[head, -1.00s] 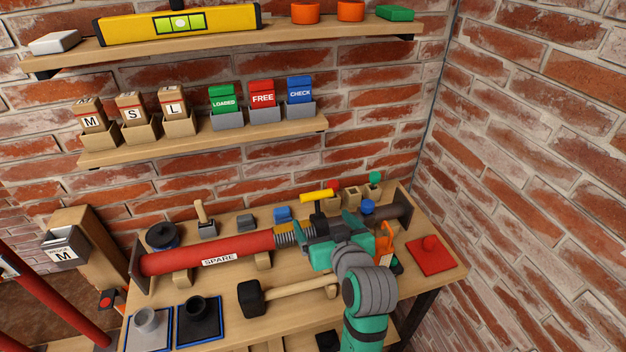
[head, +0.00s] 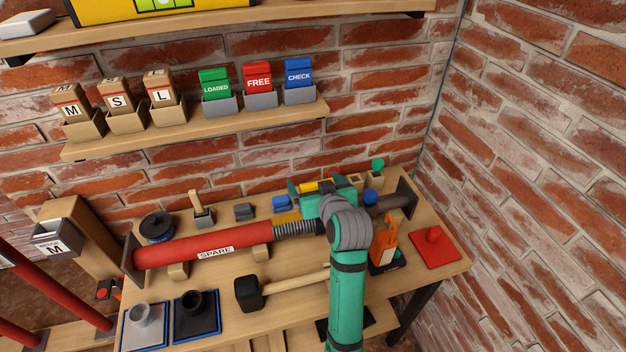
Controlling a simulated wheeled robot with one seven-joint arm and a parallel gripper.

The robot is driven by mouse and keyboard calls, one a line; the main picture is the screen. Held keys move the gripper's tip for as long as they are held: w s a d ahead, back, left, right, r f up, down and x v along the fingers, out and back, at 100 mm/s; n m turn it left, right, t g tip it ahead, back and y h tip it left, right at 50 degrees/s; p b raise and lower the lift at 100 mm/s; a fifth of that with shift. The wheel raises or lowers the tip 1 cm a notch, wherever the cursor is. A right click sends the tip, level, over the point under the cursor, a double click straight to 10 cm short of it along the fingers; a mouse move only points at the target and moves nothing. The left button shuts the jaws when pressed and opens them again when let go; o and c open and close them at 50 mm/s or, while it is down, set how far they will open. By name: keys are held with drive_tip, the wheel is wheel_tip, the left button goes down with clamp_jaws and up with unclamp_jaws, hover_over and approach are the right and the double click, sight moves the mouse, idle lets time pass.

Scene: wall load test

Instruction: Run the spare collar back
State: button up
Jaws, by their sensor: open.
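The spare prop lies across the bench. Its red outer tube (head: 210,249) carries a SPARE label, with a bare grey thread (head: 294,228) at its right end. The darker inner tube (head: 393,204) runs on to an end plate at the right. The collar is mostly hidden behind my teal gripper and wrist; only a dark edge shows at the right end of the thread. My gripper (head: 318,188) is open over the far side of the prop, near the back of the bench. I cannot tell whether it touches the collar.
A mallet (head: 250,293) lies in front of the prop. An orange tool (head: 384,243) and a red pad (head: 434,248) are to the right. Small blocks and a yellow-handled item (head: 308,186) line the back. A shelf (head: 200,135) with card holders hangs above.

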drive_tip(key=shift+x, duration=0.9)
drive_tip(key=c, duration=1.5)
drive_tip(key=shift+d, duration=0.2)
